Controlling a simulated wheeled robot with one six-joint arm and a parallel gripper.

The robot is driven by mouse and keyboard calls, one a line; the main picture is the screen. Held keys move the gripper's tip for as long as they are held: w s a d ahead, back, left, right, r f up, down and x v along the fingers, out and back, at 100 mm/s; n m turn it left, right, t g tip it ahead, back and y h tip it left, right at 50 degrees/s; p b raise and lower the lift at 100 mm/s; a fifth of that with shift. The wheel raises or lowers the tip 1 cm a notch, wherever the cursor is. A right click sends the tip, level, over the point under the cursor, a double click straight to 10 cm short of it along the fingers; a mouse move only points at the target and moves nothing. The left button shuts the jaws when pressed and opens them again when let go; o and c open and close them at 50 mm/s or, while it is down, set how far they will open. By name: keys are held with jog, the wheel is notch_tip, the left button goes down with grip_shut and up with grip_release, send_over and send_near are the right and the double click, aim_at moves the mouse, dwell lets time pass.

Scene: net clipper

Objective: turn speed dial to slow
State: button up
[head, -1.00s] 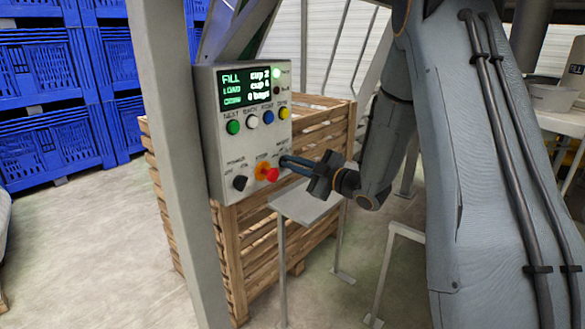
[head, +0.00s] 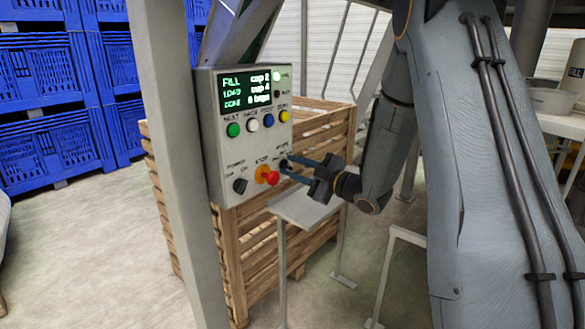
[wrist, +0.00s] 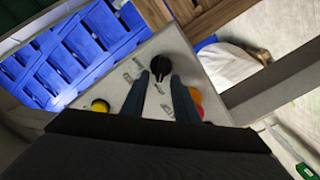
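The grey control box (head: 248,130) stands on a post, its panel facing right. The speed dial (head: 284,163) is a small black knob at the panel's lower right, beside the red stop button (head: 268,176). In the wrist view the black dial (wrist: 160,66) lies just ahead of and between my fingertips. My gripper (head: 291,167) is open, its two blue-grey fingers apart, pointing at the dial; both fingers show in the wrist view (wrist: 160,80). I cannot tell whether they touch the dial. The dial's labels are too blurred to read its setting.
A black power dial (head: 240,186) sits at the panel's lower left. Green, white, blue and yellow buttons line up under the lit screen (head: 246,91). A wooden crate (head: 245,250) stands behind the box. A small grey shelf (head: 303,208) is just below my gripper.

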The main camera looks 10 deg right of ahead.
jog(key=b+v, duration=0.2)
jog(key=v, duration=0.5)
jog(key=shift+s+d, duration=0.25)
jog(key=shift+s, duration=0.05)
